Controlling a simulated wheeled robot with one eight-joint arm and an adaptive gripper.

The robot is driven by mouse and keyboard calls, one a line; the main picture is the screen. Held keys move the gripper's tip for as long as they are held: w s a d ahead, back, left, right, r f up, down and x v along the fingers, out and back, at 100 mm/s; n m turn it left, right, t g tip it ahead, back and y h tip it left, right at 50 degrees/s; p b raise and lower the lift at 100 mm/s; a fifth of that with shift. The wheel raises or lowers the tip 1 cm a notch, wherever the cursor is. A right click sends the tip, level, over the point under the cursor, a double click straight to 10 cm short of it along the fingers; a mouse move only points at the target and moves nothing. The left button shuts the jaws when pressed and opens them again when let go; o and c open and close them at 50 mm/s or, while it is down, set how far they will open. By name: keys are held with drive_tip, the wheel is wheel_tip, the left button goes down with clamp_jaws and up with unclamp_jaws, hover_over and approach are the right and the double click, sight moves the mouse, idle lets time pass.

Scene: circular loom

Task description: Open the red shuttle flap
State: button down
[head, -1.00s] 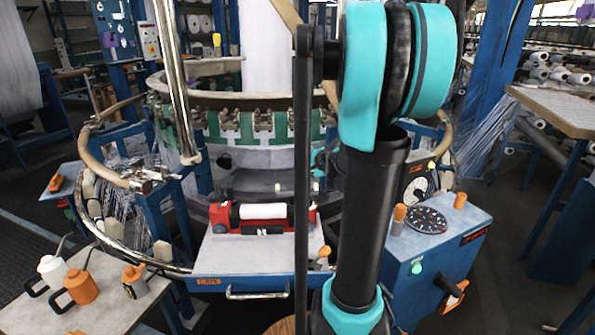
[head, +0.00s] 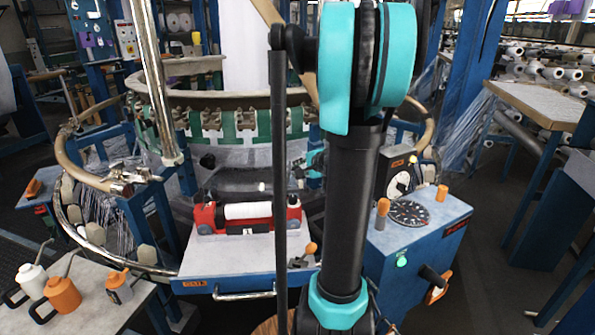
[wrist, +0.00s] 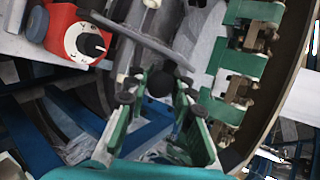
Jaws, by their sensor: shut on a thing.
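The red shuttle (head: 204,218) lies across the grey plate at the front of the loom, with a white spool (head: 247,211) along it. In the wrist view one red end of the shuttle (wrist: 58,28) with a white-and-black dial shows at the upper left. I cannot make out its flap. My gripper (wrist: 158,92) points past the shuttle towards the loom ring, with its green fingers apart and a round black knob (wrist: 159,82) between the tips. It appears shut on this knob, and it is apart from the shuttle.
The loom ring (head: 225,97) with green clamps stands behind the shuttle. A blue control box (head: 418,250) with a dial and orange knobs is on the right. Oil cans (head: 62,294) stand on a side table at the left. A small orange-topped lever (head: 310,248) stands near the plate's right edge.

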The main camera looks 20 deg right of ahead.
drive_tip(key=c, duration=1.3)
unclamp_jaws()
drive_tip(key=shift+o, duration=0.2)
